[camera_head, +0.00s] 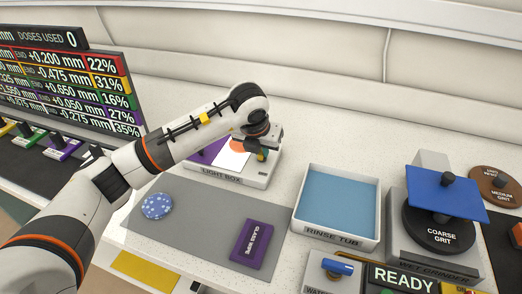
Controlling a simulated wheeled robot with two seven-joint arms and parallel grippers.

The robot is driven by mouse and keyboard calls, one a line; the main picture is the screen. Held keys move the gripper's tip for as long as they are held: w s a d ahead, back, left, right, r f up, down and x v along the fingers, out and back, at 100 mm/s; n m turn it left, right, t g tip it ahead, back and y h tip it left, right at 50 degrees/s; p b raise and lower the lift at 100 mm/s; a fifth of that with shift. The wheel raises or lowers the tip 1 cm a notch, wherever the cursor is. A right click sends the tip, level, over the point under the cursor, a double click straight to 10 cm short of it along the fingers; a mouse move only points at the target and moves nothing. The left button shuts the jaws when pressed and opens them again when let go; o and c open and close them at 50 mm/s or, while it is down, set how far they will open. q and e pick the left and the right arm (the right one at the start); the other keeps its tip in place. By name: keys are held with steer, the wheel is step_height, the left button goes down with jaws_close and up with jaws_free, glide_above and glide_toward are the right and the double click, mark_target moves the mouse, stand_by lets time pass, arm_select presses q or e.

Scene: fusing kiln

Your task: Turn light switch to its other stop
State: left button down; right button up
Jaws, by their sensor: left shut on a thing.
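The light box (255,180) is a white box with its label on the front edge, at the back of the counter. Its lit top shows a purple piece, a white area and an orange disc. My left gripper (264,149) reaches over the right part of the box, pointing down. It is shut on a small part there, which appears to be the light switch (262,157). The gripper and wrist hide most of the switch, so I cannot tell at which stop it stands. My right gripper is not in view.
Right of the box stand a rinse tub (375,240) and a wet grinder (425,255) with a blue plate (470,203). A readout board (70,85) stands left.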

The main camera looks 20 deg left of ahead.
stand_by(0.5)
arm_select(q)
steer(key=c, duration=1.4)
jaws_free()
steer(key=shift+c, duration=0.2)
steer(key=shift+r, duration=0.1)
steer(key=b+v, duration=0.2)
steer(key=v, duration=1)
